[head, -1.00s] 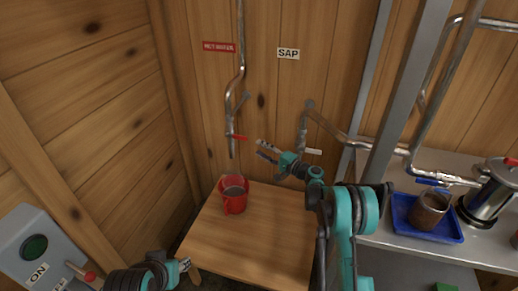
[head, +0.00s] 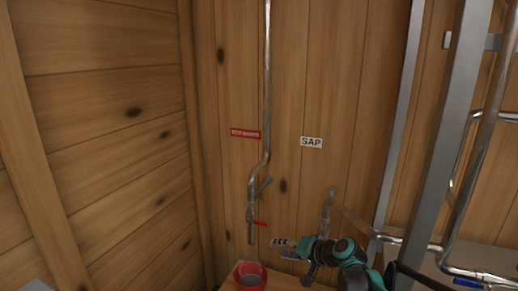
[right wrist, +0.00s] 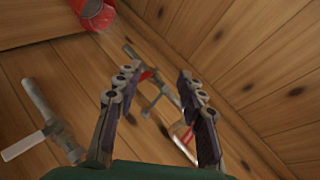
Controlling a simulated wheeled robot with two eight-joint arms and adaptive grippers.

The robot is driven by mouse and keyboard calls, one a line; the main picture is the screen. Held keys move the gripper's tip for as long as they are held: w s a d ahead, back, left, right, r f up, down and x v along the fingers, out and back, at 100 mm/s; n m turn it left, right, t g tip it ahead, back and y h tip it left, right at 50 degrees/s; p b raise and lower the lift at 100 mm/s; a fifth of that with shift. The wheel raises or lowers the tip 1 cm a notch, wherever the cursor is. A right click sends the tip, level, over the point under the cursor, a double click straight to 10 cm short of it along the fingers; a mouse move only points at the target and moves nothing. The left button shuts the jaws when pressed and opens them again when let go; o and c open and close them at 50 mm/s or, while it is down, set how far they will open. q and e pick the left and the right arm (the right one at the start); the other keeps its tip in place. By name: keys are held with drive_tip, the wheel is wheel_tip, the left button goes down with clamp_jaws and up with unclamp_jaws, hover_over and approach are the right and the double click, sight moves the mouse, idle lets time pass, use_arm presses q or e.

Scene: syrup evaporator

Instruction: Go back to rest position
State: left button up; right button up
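My right gripper (head: 288,248) is in front of the plank wall, to the right of the red container (head: 250,277) and below the hot water pipe's red-handled valve (head: 257,223). The red container also shows at the top left of that view (right wrist: 95,12), clear of the fingers. In the head view it stands on the wooden table (head: 226,286), cut by the bottom edge. My left gripper is outside both current views.
A red label (head: 245,133) and a white SAP label (head: 311,142) are on the wall. A grey metal post (head: 440,140) and bent steel pipes (head: 468,190) stand at the right. A blue-handled valve (head: 467,283) sits low at the right. The left plank wall is bare.

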drive_tip(key=s+d+f+n+h, duration=0.1)
drive_tip(key=s+d+f+h, duration=0.1)
drive_tip(key=s, duration=0.8)
drive_tip(key=s+d+f+n+g+h, duration=0.1)
drive_tip(key=s+d, duration=0.4)
drive_tip(key=s, duration=0.5)
drive_tip(key=s+d+f+n+h, duration=0.2)
drive_tip(key=s+d+f+h, duration=0.1)
drive_tip(key=s, duration=0.7)
drive_tip(key=shift+s+d+g+h, duration=0.15)
drive_tip(key=shift+s+g+h, duration=0.2)
drive_tip(key=shift+h, duration=0.55)
